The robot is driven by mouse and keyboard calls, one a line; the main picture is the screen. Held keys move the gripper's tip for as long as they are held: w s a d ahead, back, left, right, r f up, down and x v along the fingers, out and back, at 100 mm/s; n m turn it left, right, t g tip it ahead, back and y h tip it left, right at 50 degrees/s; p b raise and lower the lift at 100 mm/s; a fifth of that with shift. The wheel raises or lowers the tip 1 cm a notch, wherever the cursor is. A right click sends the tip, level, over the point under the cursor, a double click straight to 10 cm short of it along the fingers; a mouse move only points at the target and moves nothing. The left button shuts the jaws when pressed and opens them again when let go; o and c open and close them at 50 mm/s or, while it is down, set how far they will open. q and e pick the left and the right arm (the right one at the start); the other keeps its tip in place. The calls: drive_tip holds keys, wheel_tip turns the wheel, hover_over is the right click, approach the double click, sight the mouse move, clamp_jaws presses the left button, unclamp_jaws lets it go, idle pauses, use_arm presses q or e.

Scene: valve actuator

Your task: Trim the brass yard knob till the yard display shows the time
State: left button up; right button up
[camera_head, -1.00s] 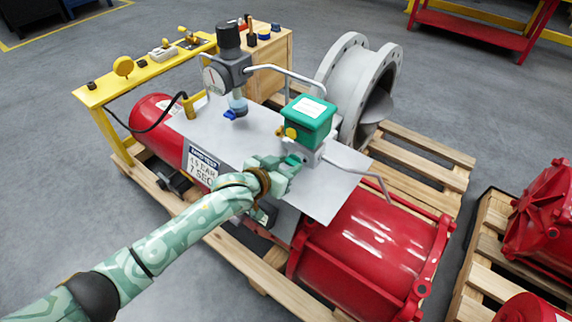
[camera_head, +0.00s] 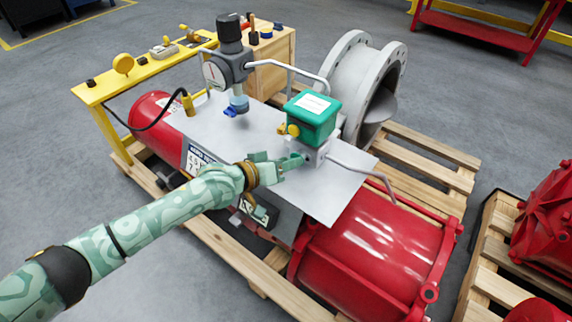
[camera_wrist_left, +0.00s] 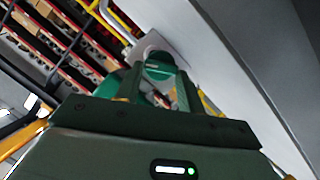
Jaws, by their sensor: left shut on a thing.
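The green box (camera_head: 313,116) sits on a pale valve block (camera_head: 313,152) on the grey plate, with a brass-yellow fitting (camera_head: 291,130) on its left side. My left gripper (camera_head: 291,162) reaches the block just below the box and is shut on a small part there. The fingers hide most of that part, so I cannot tell whether it is the brass knob. In the left wrist view the fingers (camera_wrist_left: 157,88) point at the block, with a rounded green shape between them. A dark unit with a pale panel (camera_head: 256,209) is partly behind my arm; no reading is legible. My right gripper is out of view.
A round gauge (camera_head: 214,73) on a grey regulator stands left of the box. Bent pipes (camera_head: 361,172) run from the block. The grey plate (camera_head: 228,137) lies over red cylinders (camera_head: 370,255) on a wooden pallet.

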use_arm(q)
drive_tip(key=shift+a+f+n+b, duration=0.1)
drive_tip(key=shift+n+b, duration=0.2)
drive_tip(key=shift+b, duration=0.05)
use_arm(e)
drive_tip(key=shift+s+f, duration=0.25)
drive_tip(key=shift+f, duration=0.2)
use_arm(q)
drive_tip(key=o, duration=1)
drive_tip(key=shift+w, duration=0.1)
drive_tip(key=p+v, duration=0.1)
drive_tip(key=v, duration=0.1)
drive_tip(key=p+v, duration=0.1)
drive_tip(key=v, duration=0.2)
drive_tip(key=p+v, duration=0.1)
drive_tip(key=v, duration=0.1)
drive_tip(key=shift+a+r, duration=0.15)
drive_tip(key=shift+r, duration=0.2)
drive_tip(key=p+v, duration=0.1)
drive_tip(key=v, duration=0.8)
drive_tip(key=shift+f+p, duration=0.35)
drive_tip(key=shift+p, duration=0.05)
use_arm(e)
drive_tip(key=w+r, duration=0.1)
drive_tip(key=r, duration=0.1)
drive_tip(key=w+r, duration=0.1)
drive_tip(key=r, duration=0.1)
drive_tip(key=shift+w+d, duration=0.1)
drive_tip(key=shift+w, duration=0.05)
